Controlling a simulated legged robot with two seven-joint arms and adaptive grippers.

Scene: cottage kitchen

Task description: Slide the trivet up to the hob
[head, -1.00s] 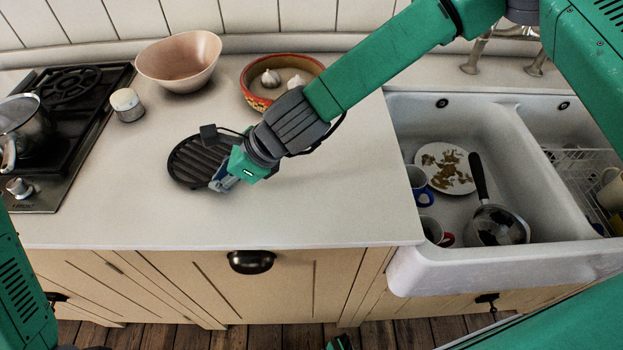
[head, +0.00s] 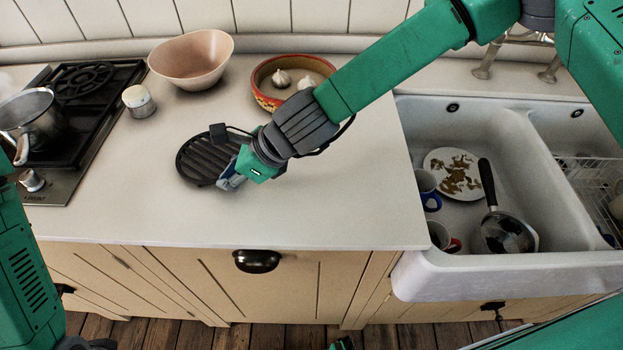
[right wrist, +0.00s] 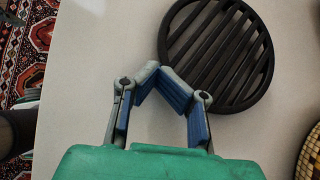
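The trivet (head: 200,160), a round black slatted grate, lies flat on the pale worktop, to the right of the hob (head: 88,112) with clear worktop between them. My right gripper (head: 227,183) is low at the trivet's near right edge. In the right wrist view its blue-padded fingers (right wrist: 158,72) come together at the tips with nothing between them. The tips are beside the rim of the trivet (right wrist: 222,50); I cannot tell whether they touch it. My left arm (head: 28,265) shows at the lower left, but its fingers do not show.
A steel pot (head: 32,122) stands on the hob. A white-topped shaker (head: 139,101) stands between hob and trivet, further back. A pink bowl (head: 190,62) and a red-rimmed dish (head: 262,92) with garlic stand behind. The sink (head: 470,268) is at the right. The front worktop is clear.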

